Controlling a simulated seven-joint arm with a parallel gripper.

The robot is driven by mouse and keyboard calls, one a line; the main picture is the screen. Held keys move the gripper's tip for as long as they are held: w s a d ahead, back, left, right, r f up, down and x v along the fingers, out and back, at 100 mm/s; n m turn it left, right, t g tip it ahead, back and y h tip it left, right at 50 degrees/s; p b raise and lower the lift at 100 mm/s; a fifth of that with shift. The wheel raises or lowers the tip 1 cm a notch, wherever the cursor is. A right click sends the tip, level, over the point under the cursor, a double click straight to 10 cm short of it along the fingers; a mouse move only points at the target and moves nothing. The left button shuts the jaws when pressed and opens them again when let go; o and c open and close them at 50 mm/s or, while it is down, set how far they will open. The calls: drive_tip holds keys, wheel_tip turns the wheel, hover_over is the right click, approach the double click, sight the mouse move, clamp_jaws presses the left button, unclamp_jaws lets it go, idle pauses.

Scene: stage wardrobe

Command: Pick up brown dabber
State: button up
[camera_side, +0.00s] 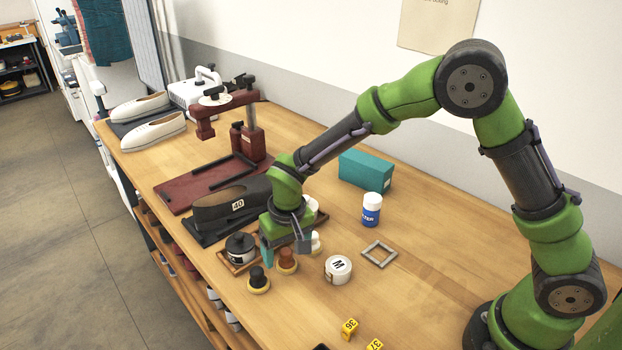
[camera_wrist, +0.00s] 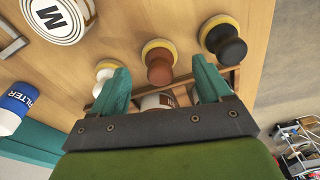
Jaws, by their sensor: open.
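The brown dabber (camera_side: 287,261) stands on the table below my gripper in the side view. It has a brown knob and a yellow pad, and in the wrist view it (camera_wrist: 159,68) lies ahead of the gap between my fingers. My gripper (camera_side: 287,250) is open and empty, above the table; its teal fingers also show in the wrist view (camera_wrist: 160,88). A black dabber (camera_side: 258,279) and a white dabber (camera_side: 315,241) stand on either side of the brown one. Whether a finger touches any dabber, I cannot tell.
A dark jar (camera_side: 240,247) sits in a wooden tray close by. A round white tin marked M (camera_side: 338,269), a metal square frame (camera_side: 379,254) and a blue-white FILTER bottle (camera_side: 372,209) stand to the right.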

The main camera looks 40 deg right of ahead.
wheel_tip(320, 180, down, 2)
drive_tip(key=shift+w+f, duration=0.15)
drive_tip(key=c, duration=1.1)
